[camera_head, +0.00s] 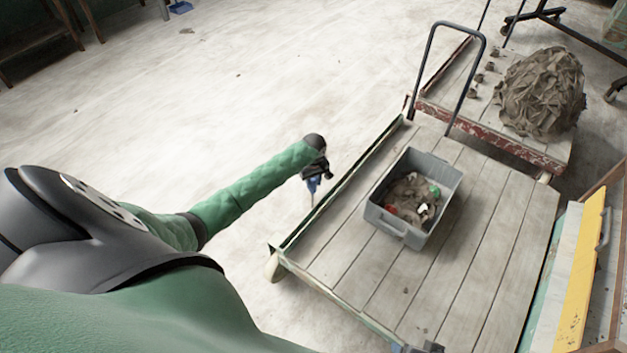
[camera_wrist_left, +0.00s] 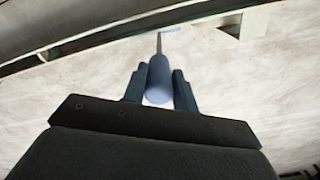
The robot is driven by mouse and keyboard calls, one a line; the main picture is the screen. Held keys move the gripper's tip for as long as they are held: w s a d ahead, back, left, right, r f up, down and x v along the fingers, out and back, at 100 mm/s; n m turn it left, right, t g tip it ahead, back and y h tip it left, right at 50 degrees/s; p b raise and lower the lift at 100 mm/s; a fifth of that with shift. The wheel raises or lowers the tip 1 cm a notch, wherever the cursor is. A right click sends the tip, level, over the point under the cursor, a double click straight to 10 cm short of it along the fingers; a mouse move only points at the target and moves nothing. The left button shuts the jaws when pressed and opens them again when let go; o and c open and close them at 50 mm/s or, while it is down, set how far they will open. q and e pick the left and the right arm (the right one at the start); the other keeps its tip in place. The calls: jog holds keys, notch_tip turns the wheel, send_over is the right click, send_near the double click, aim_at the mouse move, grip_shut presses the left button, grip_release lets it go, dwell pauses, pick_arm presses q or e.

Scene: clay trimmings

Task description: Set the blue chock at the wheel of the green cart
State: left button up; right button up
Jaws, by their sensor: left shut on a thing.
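The green cart (camera_head: 345,190) has a wooden plank deck and worn green edges. A pale wheel (camera_head: 273,266) shows under its near left corner. My left gripper (camera_head: 313,183) is just left of the cart's long side, short of the wheel. It is shut on a blue cylindrical grip, which I take for part of the blue chock (camera_wrist_left: 159,78). In the left wrist view, a thin rod runs from this grip to a small bluish piece near the cart's edge. The fingers (camera_wrist_left: 157,88) flank the grip. The chock's far end is too small to make out.
A grey bin (camera_head: 405,230) with scraps stands on the deck. A red-edged cart (camera_head: 495,133) behind carries a large brown lump (camera_head: 541,92). A yellow-edged panel (camera_head: 582,275) is at the right.

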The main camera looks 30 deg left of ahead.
pick_arm(q)
jog(key=shift+f+p, duration=0.2)
jog(key=shift+p, duration=0.15)
pick_arm(e)
jog(key=shift+r, duration=0.4)
pick_arm(q)
jog(key=shift+f, duration=0.15)
dwell(0.3)
jog(key=o, duration=1)
notch_tip(320, 180, up, 6)
jog(key=shift+r, duration=0.85)
pick_arm(e)
jog(key=shift+s+d, duration=0.1)
jog(key=shift+d, duration=0.2)
